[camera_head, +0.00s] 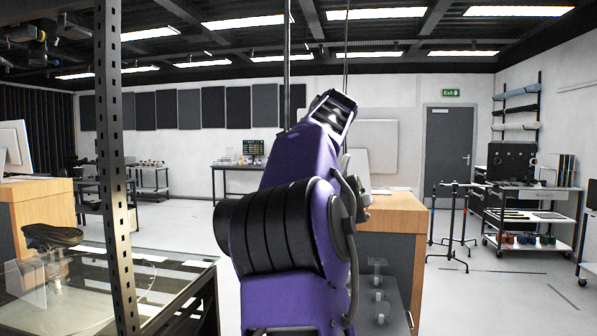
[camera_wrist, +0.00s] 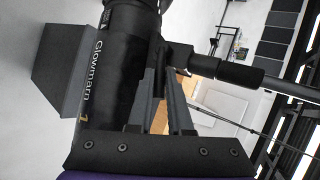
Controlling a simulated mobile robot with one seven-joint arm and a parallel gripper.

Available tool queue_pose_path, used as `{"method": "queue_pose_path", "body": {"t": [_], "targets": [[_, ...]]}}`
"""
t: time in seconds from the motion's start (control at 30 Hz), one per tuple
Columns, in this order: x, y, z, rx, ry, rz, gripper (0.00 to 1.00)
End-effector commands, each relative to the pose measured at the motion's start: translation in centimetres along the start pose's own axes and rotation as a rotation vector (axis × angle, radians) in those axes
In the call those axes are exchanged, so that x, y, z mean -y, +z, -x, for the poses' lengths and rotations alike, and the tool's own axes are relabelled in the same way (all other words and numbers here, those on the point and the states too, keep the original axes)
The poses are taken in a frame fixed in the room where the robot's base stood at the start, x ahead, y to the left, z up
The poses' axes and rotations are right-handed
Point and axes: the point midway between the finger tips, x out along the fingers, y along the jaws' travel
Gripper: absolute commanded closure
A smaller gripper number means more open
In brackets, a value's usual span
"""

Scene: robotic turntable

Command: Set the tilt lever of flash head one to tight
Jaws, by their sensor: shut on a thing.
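Flash head one (camera_wrist: 105,65), a black cylinder marked "Glowmarn" with a yellow 1, fills the left middle of the wrist view, with a grey flared reflector (camera_wrist: 58,65) beside it. My gripper (camera_wrist: 164,82) points up from the bottom of the wrist view, right beside the flash head. Its fingers are shut on a small dark part, which looks like the tilt lever (camera_wrist: 160,78), close to the bracket. A black cylindrical handle (camera_wrist: 228,72) sticks out to the right of the bracket. The lever's exact setting is not readable. In the head view my purple arm hides the gripper and flash head.
In the head view a wooden-topped desk (camera_head: 395,212) stands behind my arm to the right. A dark perforated post (camera_head: 113,160) and a glass-topped table (camera_head: 160,285) are at left.

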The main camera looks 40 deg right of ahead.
Motion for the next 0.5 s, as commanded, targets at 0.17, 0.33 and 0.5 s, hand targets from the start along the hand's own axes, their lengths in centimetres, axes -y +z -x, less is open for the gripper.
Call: {"method": "queue_pose_path", "body": {"t": [0.17,0.33,0.5], "targets": [[0.04,0.11,-0.02,0.002,-0.001,0.001,0.61],[0.01,0.06,-0.02,0.001,0.0,0.0,0.52],[0.01,0.02,0.06,0.001,0.0,0.0,0.52]]}}
